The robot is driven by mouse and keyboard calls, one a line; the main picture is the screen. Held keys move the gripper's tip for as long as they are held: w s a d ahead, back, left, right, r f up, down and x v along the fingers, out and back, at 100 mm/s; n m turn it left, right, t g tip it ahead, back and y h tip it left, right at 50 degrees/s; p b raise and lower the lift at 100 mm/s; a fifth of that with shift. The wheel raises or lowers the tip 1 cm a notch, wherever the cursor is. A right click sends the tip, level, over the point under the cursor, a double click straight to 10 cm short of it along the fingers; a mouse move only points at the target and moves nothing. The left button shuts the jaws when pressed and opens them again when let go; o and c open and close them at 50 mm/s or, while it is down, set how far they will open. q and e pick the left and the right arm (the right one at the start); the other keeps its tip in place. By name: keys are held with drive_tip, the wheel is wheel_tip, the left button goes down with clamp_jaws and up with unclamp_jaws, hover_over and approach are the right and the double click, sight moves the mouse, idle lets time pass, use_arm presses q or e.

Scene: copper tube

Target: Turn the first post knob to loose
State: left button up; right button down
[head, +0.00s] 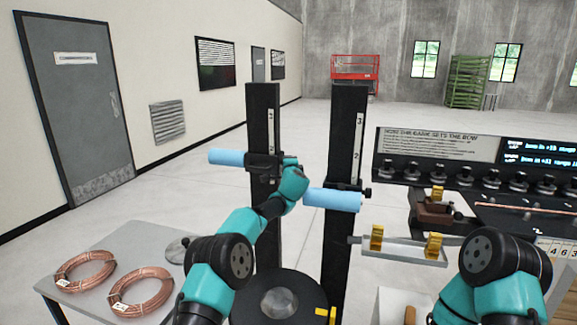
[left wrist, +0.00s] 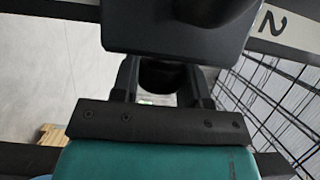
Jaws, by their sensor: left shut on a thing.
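Two black upright posts stand in the head view, a left post (head: 262,110) and a right post (head: 341,130). Each has a scale strip and a dark clamp carrying a pale blue roller, the left roller (head: 226,157) higher than the right roller (head: 333,200). My left gripper (left wrist: 160,88) is at the right side of the left post's clamp (head: 262,168). In the left wrist view its two fingers are shut around a dark round knob (left wrist: 161,73), partly hidden. The right post has a small dark knob (head: 367,192). My right gripper is out of frame.
A grey table (head: 75,275) at the left holds two copper coils (head: 85,270). A dark round disc (head: 283,303) sits low before the posts. At the right is a bench panel (head: 440,150) with several black knobs and a metal tray (head: 400,255) with yellow parts.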

use_arm(q)
drive_tip(key=shift+a+r+t, duration=0.1)
drive_tip(key=shift+t, duration=0.2)
drive_tip(key=shift+n+t, duration=0.5)
drive_tip(key=shift+t, duration=0.2)
drive_tip(key=o, duration=0.9)
drive_tip(key=shift+o, duration=0.2)
drive_tip(key=shift+s+f, duration=0.15)
drive_tip(key=shift+f, duration=0.05)
drive_tip(key=v, duration=1.7)
drive_tip(key=shift+d, duration=0.25)
drive_tip(key=shift+f, duration=0.1)
